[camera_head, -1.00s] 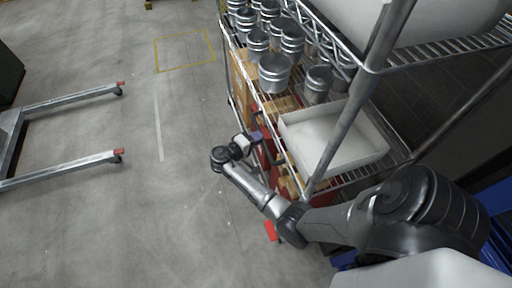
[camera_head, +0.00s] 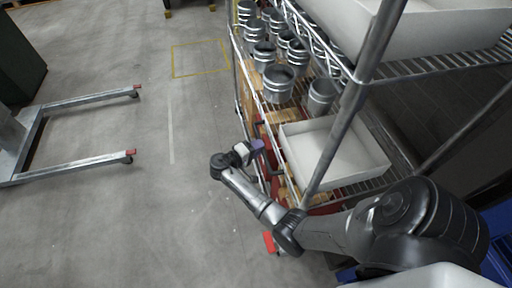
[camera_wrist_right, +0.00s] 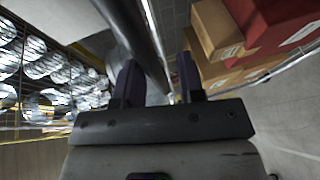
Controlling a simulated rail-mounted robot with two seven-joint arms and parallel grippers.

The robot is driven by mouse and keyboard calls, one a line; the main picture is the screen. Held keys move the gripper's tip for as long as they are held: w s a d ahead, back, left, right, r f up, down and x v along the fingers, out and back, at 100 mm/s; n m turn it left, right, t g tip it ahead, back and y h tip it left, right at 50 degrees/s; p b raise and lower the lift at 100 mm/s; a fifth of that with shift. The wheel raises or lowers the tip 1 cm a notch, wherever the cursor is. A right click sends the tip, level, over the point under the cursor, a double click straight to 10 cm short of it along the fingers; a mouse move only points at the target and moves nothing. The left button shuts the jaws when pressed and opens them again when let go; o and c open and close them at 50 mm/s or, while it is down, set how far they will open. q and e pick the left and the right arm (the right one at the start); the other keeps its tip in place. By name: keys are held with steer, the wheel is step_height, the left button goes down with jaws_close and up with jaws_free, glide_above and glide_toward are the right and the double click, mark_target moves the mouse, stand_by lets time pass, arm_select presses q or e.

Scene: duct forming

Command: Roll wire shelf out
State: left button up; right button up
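The wire shelf (camera_head: 262,113) is a chrome rack with metal posts and wire decks, standing right of centre in the head view. Its decks carry several metal duct pieces (camera_head: 278,83), a white tray (camera_head: 336,157) and cardboard boxes. My right gripper (camera_head: 260,146) is at the shelf's left side, near the level of the tray. In the right wrist view its two dark fingers (camera_wrist_right: 158,64) are spread apart. A dark metal post (camera_wrist_right: 143,36) of the shelf runs between or just beyond them; I cannot tell whether they touch it. My left gripper is not in view.
The floor (camera_head: 150,220) left of the shelf is mostly clear, with a yellow marked rectangle (camera_head: 200,75). A grey wheeled frame (camera_head: 85,163) stands at the left. Red and brown boxes (camera_wrist_right: 235,35) sit beside my right gripper.

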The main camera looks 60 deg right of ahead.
steer(key=shift+o, duration=0.8)
steer(key=shift+s, duration=0.1)
steer(key=shift+r, duration=0.1)
steer(key=p+v, duration=0.1)
steer(key=v, duration=1.2)
steer(key=shift+w+a, duration=0.2)
steer(key=shift+a, duration=0.15)
